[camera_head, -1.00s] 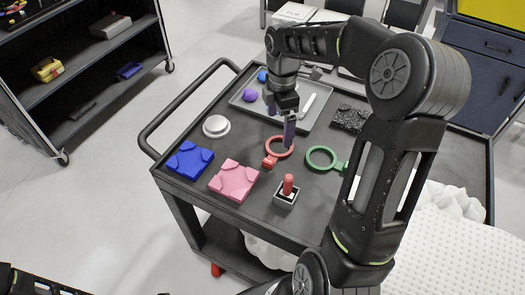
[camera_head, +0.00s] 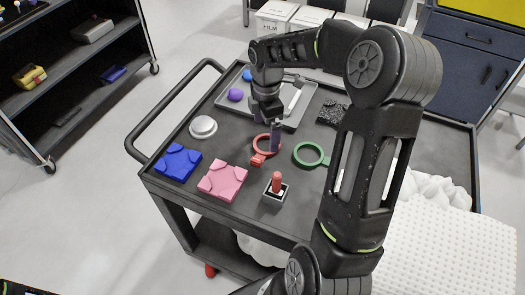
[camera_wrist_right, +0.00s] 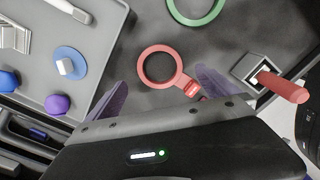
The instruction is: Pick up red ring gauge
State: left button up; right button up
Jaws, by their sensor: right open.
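The red ring gauge (camera_head: 258,159) lies flat on the dark cart top, its handle toward the front. It also shows in the right wrist view (camera_wrist_right: 190,90), the ring at the middle and the handle pointing to lower right. My left gripper is not in view.
A green ring gauge (camera_head: 325,160) lies right of the red one. A small square holder with a red peg (camera_head: 277,182) stands in front. Pink (camera_head: 222,181) and blue (camera_head: 178,162) blocks and a white disc (camera_head: 203,127) are left. A grey tray (camera_head: 224,98) lies behind.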

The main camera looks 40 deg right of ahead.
aim_at(266, 147)
notch_tip(266, 147, down, 5)
jog(key=shift+r+p, duration=0.2)
jog(key=shift+p, duration=0.25)
jog(key=shift+c, duration=0.5)
jog(key=c, duration=1.4)
jog(key=shift+r, duration=0.15)
jog(key=shift+c, duration=0.2)
notch_tip(266, 147, up, 10)
jog(key=b, duration=0.1)
